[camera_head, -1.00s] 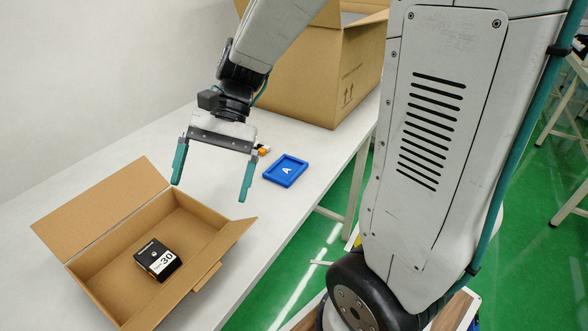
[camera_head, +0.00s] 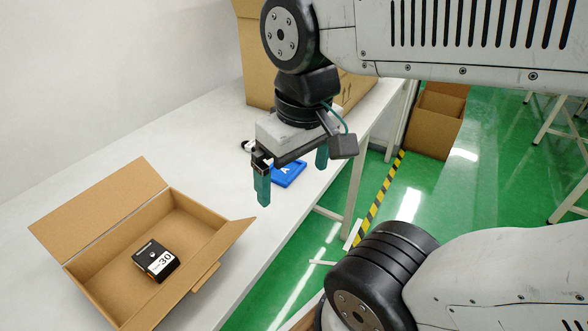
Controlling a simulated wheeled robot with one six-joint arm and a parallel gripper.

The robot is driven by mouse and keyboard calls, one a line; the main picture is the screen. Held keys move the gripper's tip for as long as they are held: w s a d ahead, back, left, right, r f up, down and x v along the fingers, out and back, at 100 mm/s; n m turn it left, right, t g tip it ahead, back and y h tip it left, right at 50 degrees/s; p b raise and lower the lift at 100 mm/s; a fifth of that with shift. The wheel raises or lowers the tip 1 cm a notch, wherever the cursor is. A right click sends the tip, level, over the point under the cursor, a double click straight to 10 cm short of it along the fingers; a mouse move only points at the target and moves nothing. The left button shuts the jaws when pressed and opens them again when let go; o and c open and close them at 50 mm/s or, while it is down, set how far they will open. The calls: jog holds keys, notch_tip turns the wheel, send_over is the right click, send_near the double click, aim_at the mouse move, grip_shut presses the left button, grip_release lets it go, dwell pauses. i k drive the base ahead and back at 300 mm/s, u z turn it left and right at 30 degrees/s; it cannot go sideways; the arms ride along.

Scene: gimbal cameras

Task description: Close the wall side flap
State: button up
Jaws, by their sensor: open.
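An open cardboard box (camera_head: 195,237) stands on the white table at the left. Its wall side flap (camera_head: 98,208) stands up and leans outward toward the wall. A short flap (camera_head: 237,236) at its right end sticks outward, and a small flap (camera_head: 206,277) shows on its near side. A black box labelled 30 (camera_head: 156,261) lies inside. My gripper (camera_head: 293,178) is open and empty. It hangs above the table, to the right of and apart from the cardboard box, with its fingers pointing down.
A blue tray marked A (camera_head: 287,173) lies on the table (camera_head: 160,149) behind my gripper. A large cardboard box (camera_head: 254,66) stands at the table's far end. Another cardboard box (camera_head: 437,118) stands on the green floor. The white wall runs along the table's left side.

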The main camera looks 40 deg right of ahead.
aim_at(65, 230)
jog(key=u, duration=2.1)
jog(key=k, duration=1.4)
jog(key=z, duration=1.6)
jog(key=i, duration=1)
jog(key=z, duration=0.1)
